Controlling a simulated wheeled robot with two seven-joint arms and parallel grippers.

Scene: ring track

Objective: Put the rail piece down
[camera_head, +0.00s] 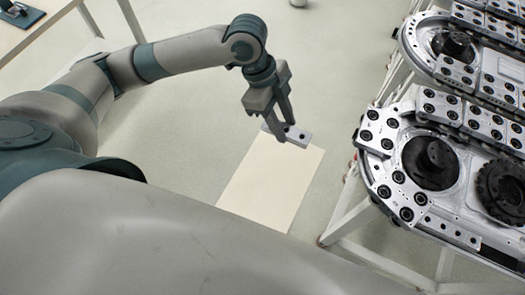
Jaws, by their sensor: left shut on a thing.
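My left gripper (279,118) hangs down near the middle of the head view, its fingers shut on a small silver rail piece (297,136) with dark holes. The piece is held in front of a pale, cream-coloured flat panel (262,193) in the picture, overlapping its far end. I cannot tell the height of the piece above the panel, or whether they touch. My right gripper is out of view.
A metal ring track (378,187) with silver plates, bolts and dark round hubs stands on a white frame (346,213) at the right. A table (22,37) with a dark object is at the top left. Pale floor (330,60) lies open between them.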

